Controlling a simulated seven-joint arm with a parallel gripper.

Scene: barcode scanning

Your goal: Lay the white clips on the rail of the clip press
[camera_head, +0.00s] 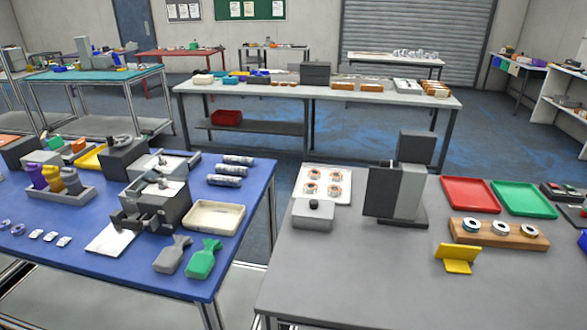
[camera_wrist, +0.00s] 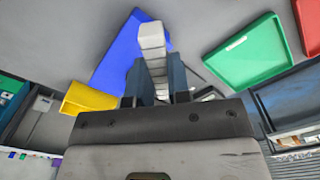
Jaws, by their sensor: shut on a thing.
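In the wrist view my gripper (camera_wrist: 156,85) is shut on a row of white blocks (camera_wrist: 152,42) that stand end to end and stick out past the fingertips. I cannot tell whether these are the white clips. The head view does not show my gripper. A dark grey machine (camera_head: 155,205) stands on that table and a tall grey and black machine (camera_head: 398,190) on the grey table. I cannot tell which is the clip press, and I see no rail clearly.
The front of the grey table (camera_head: 350,285) is clear.

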